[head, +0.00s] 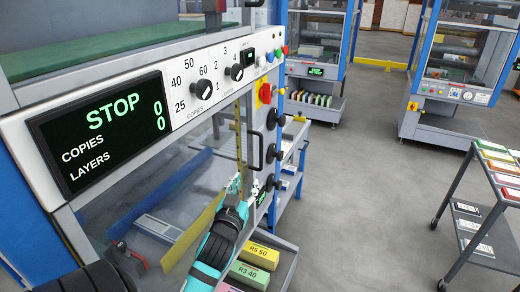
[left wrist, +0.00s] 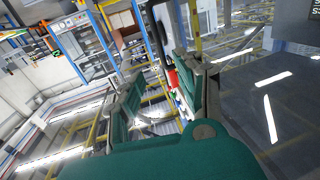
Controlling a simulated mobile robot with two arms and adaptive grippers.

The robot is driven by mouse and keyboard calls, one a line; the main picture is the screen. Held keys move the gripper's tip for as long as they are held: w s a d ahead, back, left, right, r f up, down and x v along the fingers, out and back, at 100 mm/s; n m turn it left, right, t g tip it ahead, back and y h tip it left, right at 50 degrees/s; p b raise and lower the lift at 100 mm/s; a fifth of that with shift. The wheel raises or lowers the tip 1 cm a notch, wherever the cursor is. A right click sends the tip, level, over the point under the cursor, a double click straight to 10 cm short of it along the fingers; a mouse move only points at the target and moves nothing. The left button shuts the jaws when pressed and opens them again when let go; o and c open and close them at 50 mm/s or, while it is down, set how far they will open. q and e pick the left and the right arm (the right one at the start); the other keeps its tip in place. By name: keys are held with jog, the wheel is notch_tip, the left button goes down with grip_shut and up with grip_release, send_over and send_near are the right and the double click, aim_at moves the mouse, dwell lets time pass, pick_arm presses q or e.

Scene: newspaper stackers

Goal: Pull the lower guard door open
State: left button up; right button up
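The lower guard door (head: 150,188) is a clear panel below the control panel, and it looks closed in the head view. Its black upright handle (head: 256,150) is near the door's right edge. My left gripper (head: 244,186) is just below the handle, close to the door's right edge. In the left wrist view its two green fingers (left wrist: 158,68) stand apart with a gap between them. I cannot tell whether they touch the handle. My right gripper is not in view.
The control panel (head: 215,88) has a display (head: 100,130) reading STOP. A red knob on a yellow plate (head: 265,93) and black knobs are right of the door. A tray with labelled bundles (head: 259,255) is below. A cart (head: 490,190) stands right, with open floor between.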

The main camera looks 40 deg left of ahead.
pick_arm(q)
jog(key=p, duration=0.2)
send_near(261, 154)
jog(key=w, duration=0.1)
jog(key=x, duration=0.3)
jog(key=p+x, duration=0.1)
jog(key=x, duration=0.5)
jog(key=shift+w+a+r, duration=0.15)
jog(key=shift+w+a, duration=0.05)
jog(key=shift+a, duration=0.25)
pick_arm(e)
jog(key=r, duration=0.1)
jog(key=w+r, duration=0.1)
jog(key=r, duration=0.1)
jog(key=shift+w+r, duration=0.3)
pick_arm(q)
grip_shut()
jog(key=shift+w, duration=0.1)
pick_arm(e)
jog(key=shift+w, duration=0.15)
